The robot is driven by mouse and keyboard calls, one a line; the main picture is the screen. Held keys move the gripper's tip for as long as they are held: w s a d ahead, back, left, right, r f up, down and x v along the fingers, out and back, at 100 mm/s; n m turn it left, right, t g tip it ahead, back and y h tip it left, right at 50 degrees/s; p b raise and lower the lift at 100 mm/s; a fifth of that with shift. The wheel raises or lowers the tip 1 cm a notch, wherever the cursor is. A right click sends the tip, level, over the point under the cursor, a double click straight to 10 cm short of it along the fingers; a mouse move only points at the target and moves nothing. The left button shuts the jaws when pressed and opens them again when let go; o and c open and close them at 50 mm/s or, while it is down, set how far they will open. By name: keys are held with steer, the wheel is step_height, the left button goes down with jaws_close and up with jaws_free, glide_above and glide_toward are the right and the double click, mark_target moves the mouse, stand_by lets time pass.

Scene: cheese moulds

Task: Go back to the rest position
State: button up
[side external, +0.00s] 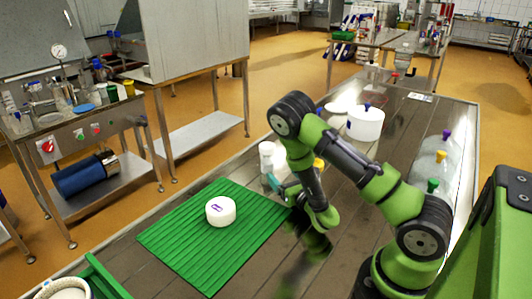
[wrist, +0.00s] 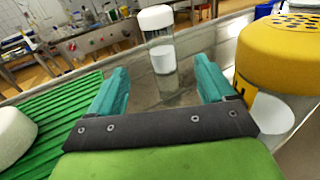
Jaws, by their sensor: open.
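My gripper (side external: 280,186) is above the table near the right edge of the green ribbed mat (side external: 170,245). Its two teal fingers stand apart with nothing between them; the open gripper also shows in the wrist view (wrist: 160,68). A white cheese (side external: 221,211) with a small purple mark lies on the mat, left of my gripper. Part of the cheese (wrist: 14,135) shows at the left edge of the wrist view, on the mat (wrist: 62,110). My arm is bent low over the table.
A clear jar with a white lid (wrist: 156,18) stands just beyond the fingers. A yellow-topped shaker (wrist: 282,55) is close on the right.

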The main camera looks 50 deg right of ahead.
steer(key=r+m, duration=0.1)
steer(key=m, duration=0.1)
steer(key=w+r+m, duration=0.1)
steer(key=r+m, duration=0.1)
steer(key=m, duration=0.1)
steer(key=w+r+m+g+h, duration=0.1)
steer(key=m, duration=0.2)
steer(key=shift+d+r, duration=0.15)
steer(key=shift+d, duration=0.15)
steer(key=s+a+r+m+g+y, duration=0.2)
steer(key=a+r+m+g+y, duration=0.35)
steer(key=a+r+m, duration=1.1)
steer(key=s+a+m+g+y, duration=0.1)
steer(key=s+a+m+y, duration=0.1)
steer(key=s+m, duration=0.3)
steer(key=s+a+r+m+g+y, duration=0.1)
steer(key=s+m, duration=0.4)
steer(key=s, duration=0.5)
steer(key=a+y, duration=0.1)
steer(key=y, duration=0.1)
steer(key=shift+s+a+y, duration=0.25)
steer(key=shift+a+y, duration=0.1)
